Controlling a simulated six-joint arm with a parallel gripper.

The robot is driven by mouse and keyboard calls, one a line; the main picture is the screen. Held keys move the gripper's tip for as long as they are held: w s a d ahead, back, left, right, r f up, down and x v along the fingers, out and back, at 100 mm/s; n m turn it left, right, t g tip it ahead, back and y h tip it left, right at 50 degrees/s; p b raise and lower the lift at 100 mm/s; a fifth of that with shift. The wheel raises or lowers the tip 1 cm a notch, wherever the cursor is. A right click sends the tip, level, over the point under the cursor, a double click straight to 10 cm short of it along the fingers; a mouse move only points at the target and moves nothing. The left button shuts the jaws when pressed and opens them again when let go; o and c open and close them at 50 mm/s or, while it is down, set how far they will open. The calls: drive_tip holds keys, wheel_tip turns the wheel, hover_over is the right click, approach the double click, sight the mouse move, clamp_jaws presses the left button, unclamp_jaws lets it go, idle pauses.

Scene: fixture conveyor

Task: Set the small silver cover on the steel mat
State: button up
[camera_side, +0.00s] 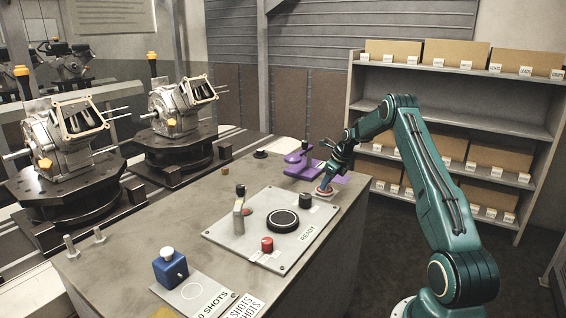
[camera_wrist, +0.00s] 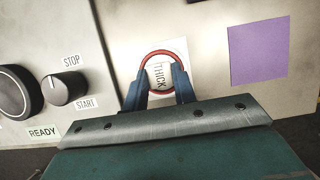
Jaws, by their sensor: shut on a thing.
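My gripper (camera_side: 328,180) is low over the far right of the bench. In the wrist view my gripper (camera_wrist: 160,84) is shut on a round red-rimmed disc (camera_wrist: 158,76), its pale face lettered "THICK". The disc also shows in the side view (camera_side: 324,192). It is over a white card (camera_wrist: 179,49); I cannot tell whether it touches the card. I cannot make out a separate small silver cover. No surface is clearly marked as the steel mat; a grey steel-like panel (camera_side: 226,236) lies on the bench.
The panel carries a large dial (camera_side: 283,220), a black knob (camera_side: 305,200), a red button (camera_side: 267,244) and an upright lever (camera_side: 239,218). A purple fixture (camera_side: 299,165) stands behind my gripper. A purple square (camera_wrist: 259,50) lies right of the disc. A blue block (camera_side: 170,271) stands at front left.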

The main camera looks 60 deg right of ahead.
drive_tip(key=shift+f, duration=0.35)
idle(0.3)
drive_tip(key=o, duration=1.1)
drive_tip(key=shift+r, duration=0.1)
drive_tip(key=v, duration=1.3)
drive_tip(key=shift+s+r, duration=0.2)
drive_tip(key=shift+r, duration=0.05)
